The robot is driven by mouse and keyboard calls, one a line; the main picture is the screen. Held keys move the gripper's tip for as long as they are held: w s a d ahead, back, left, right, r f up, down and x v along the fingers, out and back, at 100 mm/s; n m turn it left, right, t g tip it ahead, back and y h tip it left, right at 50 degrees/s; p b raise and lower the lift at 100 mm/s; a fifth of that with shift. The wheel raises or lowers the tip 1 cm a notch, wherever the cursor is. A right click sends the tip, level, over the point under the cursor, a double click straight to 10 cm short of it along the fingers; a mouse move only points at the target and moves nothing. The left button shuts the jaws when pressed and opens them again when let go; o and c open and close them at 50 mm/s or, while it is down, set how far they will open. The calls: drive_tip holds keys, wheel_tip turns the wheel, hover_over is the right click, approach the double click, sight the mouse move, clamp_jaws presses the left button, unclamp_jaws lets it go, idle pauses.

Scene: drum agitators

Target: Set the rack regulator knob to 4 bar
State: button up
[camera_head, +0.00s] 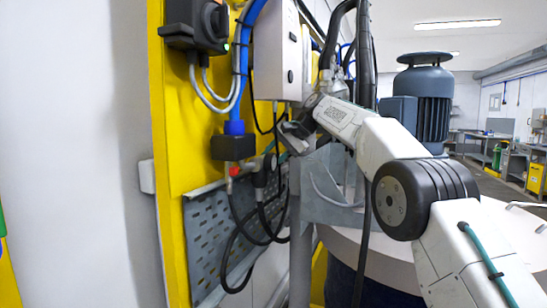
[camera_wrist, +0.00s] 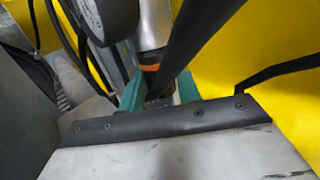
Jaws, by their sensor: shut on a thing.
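In the wrist view, the teal fingers of my gripper (camera_wrist: 159,93) are closed around a small dark ribbed piece (camera_wrist: 159,90), which looks like the regulator knob. Above it is a silver cylindrical body (camera_wrist: 153,25) with an orange ring (camera_wrist: 150,67). A thick black hose crosses in front and partly hides the grip. In the head view, my gripper (camera_head: 272,147) reaches left beside the yellow panel, and its fingertips are small and partly hidden. I cannot make out the knob there. No scale or pressure reading is legible in either view.
The yellow panel (camera_head: 185,110) carries a black switch box (camera_head: 200,25), a black block with a blue top (camera_head: 233,147) and a perforated grey plate (camera_head: 210,240). Black hoses (camera_head: 240,245) loop below my gripper. A grey post (camera_head: 300,230) stands close by. A motor (camera_head: 425,95) stands behind my arm.

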drive_tip(key=o, duration=1)
drive_tip(key=shift+y, duration=0.3)
drive_tip(key=shift+d+f+y, duration=0.1)
drive_tip(key=shift+y, duration=0.3)
drive_tip(key=shift+h, duration=0.3)
drive_tip(key=s+d+r, duration=0.2)
drive_tip(key=d, duration=0.1)
drive_tip(key=s+d+r, duration=0.2)
drive_tip(key=d+r, duration=0.1)
drive_tip(key=s+d+r, duration=0.2)
drive_tip(key=s+d, duration=0.1)
drive_tip(key=d, duration=0.1)
drive_tip(key=shift+r, duration=0.4)
drive_tip(key=shift+s+d+f+n+h, duration=0.1)
drive_tip(key=shift+s+d+f+h, duration=0.55)
drive_tip(key=shift+s+d, duration=1.65)
drive_tip(key=shift+s+d+f+n+h, duration=0.1)
drive_tip(key=shift+s+d+f+h, duration=0.55)
drive_tip(key=shift+s, duration=3.25)
drive_tip(key=shift+s+d+f+n+h, duration=0.1)
drive_tip(key=shift+s+d+f+h, duration=0.95)
drive_tip(key=shift+s, duration=2.05)
